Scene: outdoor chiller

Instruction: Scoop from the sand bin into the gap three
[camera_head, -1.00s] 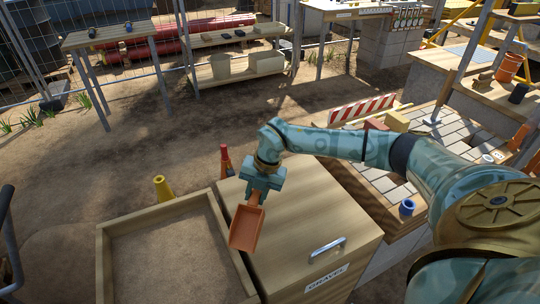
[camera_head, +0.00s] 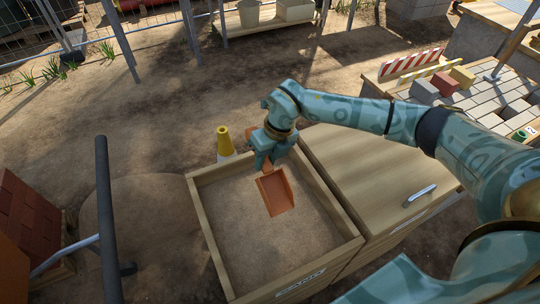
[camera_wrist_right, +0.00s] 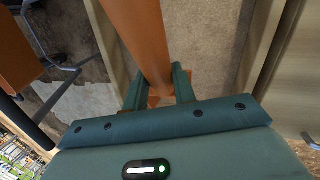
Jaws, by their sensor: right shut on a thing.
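The sand bin (camera_head: 330,254) is an open wooden box of brown sand, labelled SAND, in the lower middle of the head view. My right gripper (camera_head: 265,163) is over its far edge and shut on the handle of an orange scoop (camera_head: 276,194). The scoop's pan is over the sand and looks empty; I cannot tell whether it touches the sand. In the right wrist view the scoop (camera_wrist_right: 140,35) extends from between the fingers (camera_wrist_right: 158,94). The paving (camera_head: 480,108) at upper right has dark gaps; I cannot tell which is gap three. My left gripper is out of view.
A closed wooden bin (camera_head: 375,180) with a metal handle (camera_head: 422,192) adjoins the sand bin on the right. Open ground lies behind the bins.

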